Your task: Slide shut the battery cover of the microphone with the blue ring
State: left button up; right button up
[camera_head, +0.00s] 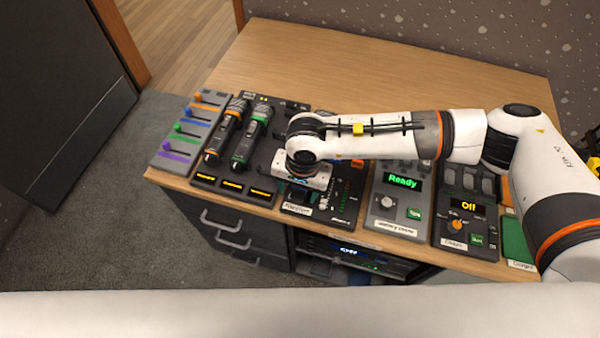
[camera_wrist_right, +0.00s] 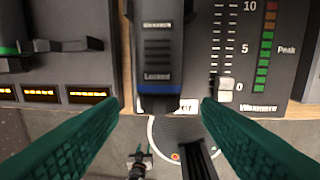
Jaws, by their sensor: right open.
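The microphone with the blue ring (camera_wrist_right: 157,88) lies in the right wrist view, its dark body running up the picture at the middle. A ribbed panel (camera_wrist_right: 158,48), seemingly its battery cover, has a small "Locked" label below it, just above the ring. I cannot tell how far the cover is slid. My right gripper (camera_wrist_right: 155,103) is open, its two green fingers apart on either side of the microphone's lower end, nothing held. In the head view my right wrist hides this microphone. My left gripper is not in view.
Microphones with an orange ring (camera_head: 224,132) and a green ring (camera_head: 251,135) lie to the left, beside a fader panel (camera_head: 184,133). A level-meter unit (camera_head: 340,190), a "Ready" box (camera_head: 396,203) and an "Off" box (camera_head: 466,213) stand right. The desk's back (camera_head: 380,65) is clear.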

jog(key=shift+a+f, duration=0.1)
jog(key=shift+f, duration=1.25)
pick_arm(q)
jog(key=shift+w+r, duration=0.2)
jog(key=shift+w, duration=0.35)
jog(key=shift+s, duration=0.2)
pick_arm(e)
jog(key=shift+c, duration=0.2)
jog(key=c, duration=1)
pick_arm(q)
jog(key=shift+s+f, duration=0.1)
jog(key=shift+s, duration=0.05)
pick_arm(e)
jog(key=shift+w, duration=0.1)
